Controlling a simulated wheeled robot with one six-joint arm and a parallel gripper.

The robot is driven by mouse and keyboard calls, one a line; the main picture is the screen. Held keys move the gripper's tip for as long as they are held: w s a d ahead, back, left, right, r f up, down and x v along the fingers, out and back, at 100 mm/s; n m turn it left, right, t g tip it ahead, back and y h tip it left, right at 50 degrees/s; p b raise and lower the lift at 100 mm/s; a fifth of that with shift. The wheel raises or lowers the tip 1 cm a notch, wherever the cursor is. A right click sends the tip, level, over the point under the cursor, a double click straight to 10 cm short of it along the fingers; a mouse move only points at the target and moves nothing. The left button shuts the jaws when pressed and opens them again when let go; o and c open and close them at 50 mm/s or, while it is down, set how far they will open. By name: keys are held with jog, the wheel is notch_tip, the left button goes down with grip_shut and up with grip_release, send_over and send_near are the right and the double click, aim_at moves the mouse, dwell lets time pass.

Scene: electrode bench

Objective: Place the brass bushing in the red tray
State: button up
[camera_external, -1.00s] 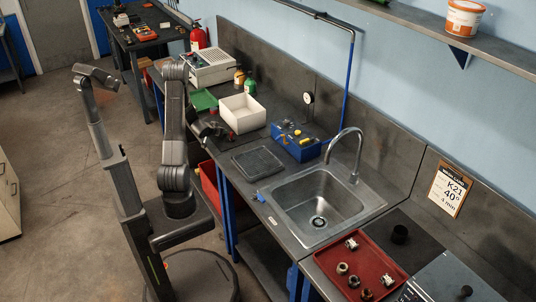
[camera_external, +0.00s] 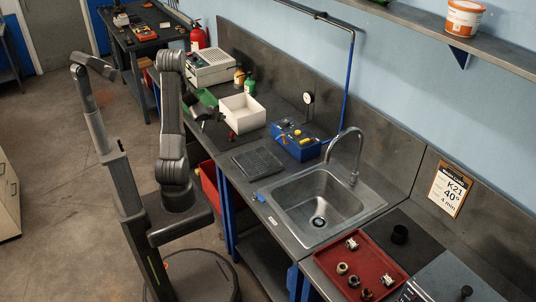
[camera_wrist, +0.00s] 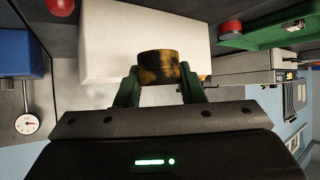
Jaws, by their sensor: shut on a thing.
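The brass bushing (camera_wrist: 160,67) is a short, dark-mottled yellow ring in the wrist view. My gripper (camera_wrist: 160,78) is shut on it, with one green finger on each side. In the external view my gripper (camera_external: 210,110) is above the bench, left of the white box; the bushing is too small to make out there. The red tray (camera_external: 372,264) lies at the bottom right, beyond the sink from my gripper. Several small metal fittings (camera_external: 352,243) stand in it.
The white box (camera_external: 242,112) and a blue box of parts (camera_external: 297,143) stand on the bench. A sink (camera_external: 320,200) with a tall tap (camera_external: 358,155) lies between my gripper and the tray. A dark mat (camera_external: 257,162) is clear.

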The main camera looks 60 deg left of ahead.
aim_at(369, 273)
jog(key=shift+r, duration=0.35)
